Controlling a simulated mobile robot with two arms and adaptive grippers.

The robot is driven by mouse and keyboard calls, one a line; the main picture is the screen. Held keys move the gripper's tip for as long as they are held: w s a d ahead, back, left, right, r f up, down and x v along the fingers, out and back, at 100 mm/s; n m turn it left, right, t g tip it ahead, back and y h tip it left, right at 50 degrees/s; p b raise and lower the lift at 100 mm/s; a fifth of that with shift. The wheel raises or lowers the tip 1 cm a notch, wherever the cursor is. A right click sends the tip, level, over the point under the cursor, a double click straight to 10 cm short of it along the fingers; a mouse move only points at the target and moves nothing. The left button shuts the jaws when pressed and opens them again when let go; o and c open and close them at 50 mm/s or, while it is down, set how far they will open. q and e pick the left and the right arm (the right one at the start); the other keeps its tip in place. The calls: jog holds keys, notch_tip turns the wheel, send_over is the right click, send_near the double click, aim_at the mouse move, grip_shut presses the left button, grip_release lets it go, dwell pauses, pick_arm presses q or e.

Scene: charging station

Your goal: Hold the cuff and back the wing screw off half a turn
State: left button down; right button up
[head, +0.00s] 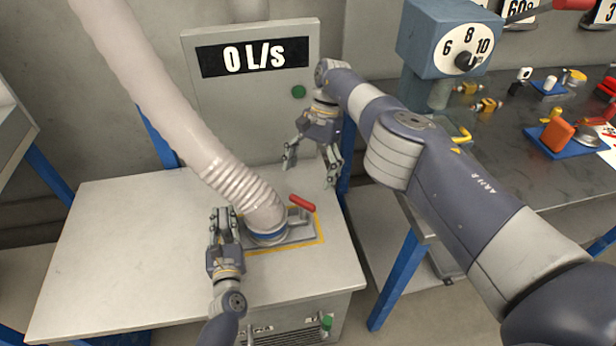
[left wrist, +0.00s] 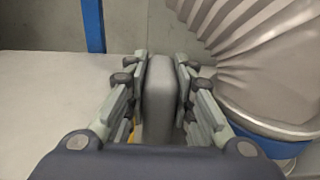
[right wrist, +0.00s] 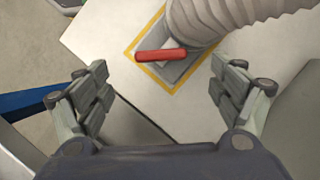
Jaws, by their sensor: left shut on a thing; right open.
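A ribbed hose ends in a cuff with a blue band (head: 268,236) on a grey plate (head: 297,236) on the table. In the left wrist view the blue band (left wrist: 262,130) is at the right. My left gripper (head: 224,222) is shut on a grey upright grip (left wrist: 159,92) beside the cuff. A red bar (head: 302,203), apparently the wing screw, stands at the plate's far right. It also shows in the right wrist view (right wrist: 160,55). My right gripper (head: 311,168) is open and empty, above and behind the red bar. Its fingers are apart from it.
A yellow outline (head: 321,228) surrounds the plate. A panel reading "0 L/s" (head: 254,57) stands behind. The light tabletop (head: 120,250) is clear at the left. A dark bench (head: 510,115) with a blue dial unit (head: 450,40) and several small parts is at the right.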

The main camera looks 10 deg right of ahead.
jog(key=shift+w+d, duration=0.1)
jog(key=c, duration=1.1)
jog(key=shift+w+d+f+m, duration=0.1)
jog(key=shift+f+m, duration=0.05)
jog(key=shift+m, duration=0.35)
jog(key=shift+c, duration=0.7)
jog(key=m+t, duration=0.6)
jog(key=m, duration=1.1)
send_near(303, 201)
jog(key=x, duration=0.8)
jog(key=shift+w+f, duration=0.1)
jog(key=shift+f, duration=0.2)
grip_shut()
